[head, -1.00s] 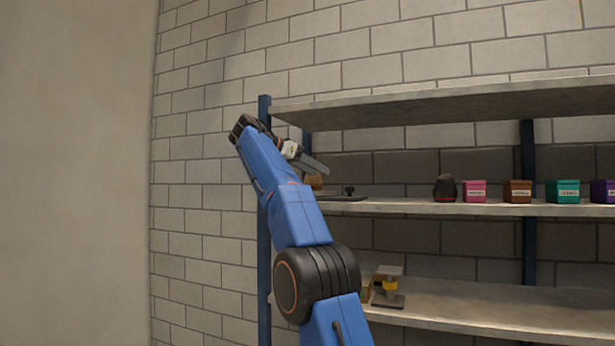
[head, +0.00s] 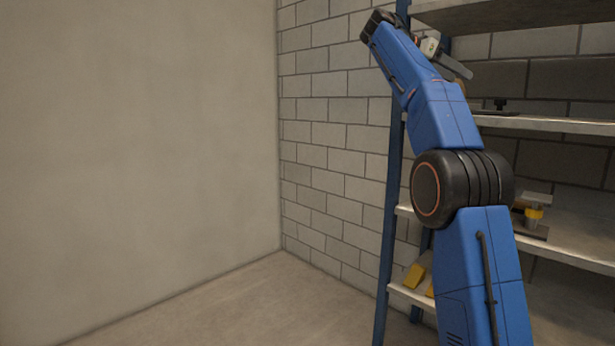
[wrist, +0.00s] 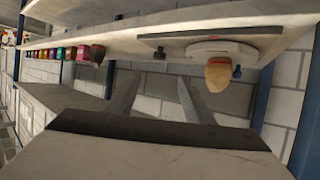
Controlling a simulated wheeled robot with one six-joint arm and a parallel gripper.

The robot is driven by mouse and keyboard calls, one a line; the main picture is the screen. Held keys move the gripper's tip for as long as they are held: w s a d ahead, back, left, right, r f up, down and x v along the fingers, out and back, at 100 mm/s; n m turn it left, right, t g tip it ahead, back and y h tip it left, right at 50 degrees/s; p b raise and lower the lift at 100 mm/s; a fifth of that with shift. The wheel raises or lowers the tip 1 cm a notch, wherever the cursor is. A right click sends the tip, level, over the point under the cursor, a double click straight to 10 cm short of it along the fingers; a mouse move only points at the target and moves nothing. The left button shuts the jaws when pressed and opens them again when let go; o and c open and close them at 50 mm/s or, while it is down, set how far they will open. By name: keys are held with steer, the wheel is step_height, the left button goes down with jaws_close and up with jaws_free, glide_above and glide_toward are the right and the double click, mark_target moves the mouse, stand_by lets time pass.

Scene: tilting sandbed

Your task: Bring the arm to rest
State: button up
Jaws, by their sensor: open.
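My arm is blue with black joints and stands raised in front of the shelf unit in the head view. My gripper (head: 456,66) is at the arm's upper end, beside the shelf's left post; its fingertips are small and partly hidden there. In the wrist view my gripper (wrist: 155,95) shows two grey fingers spread apart with nothing between them. A shelf board passes just beyond the fingers in that view.
The shelf unit has a blue post (head: 392,200). A black-knobbed item (head: 500,104) and a yellow-banded stand (head: 534,212) sit on its boards. A tan rounded object (wrist: 221,75) and several coloured boxes (wrist: 60,54) show in the wrist view. Open floor (head: 230,300) lies left.

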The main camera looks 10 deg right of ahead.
steer(key=s+a+f+n+t+y, duration=0.1)
steer(key=s+a+f+n+y, duration=0.3)
steer(key=s+a+f, duration=0.4)
steer(key=s+a+f+n+t+y, duration=0.2)
steer(key=s+a+f+n+y, duration=0.3)
steer(key=s+f, duration=1.6)
steer(key=s+a+f+n+t+y, duration=0.1)
steer(key=s+a+f+n+y, duration=0.3)
steer(key=f, duration=2.2)
steer(key=s+a+n, duration=0.4)
steer(key=s+a, duration=0.4)
steer(key=s, duration=0.2)
steer(key=shift+s+f, duration=0.35)
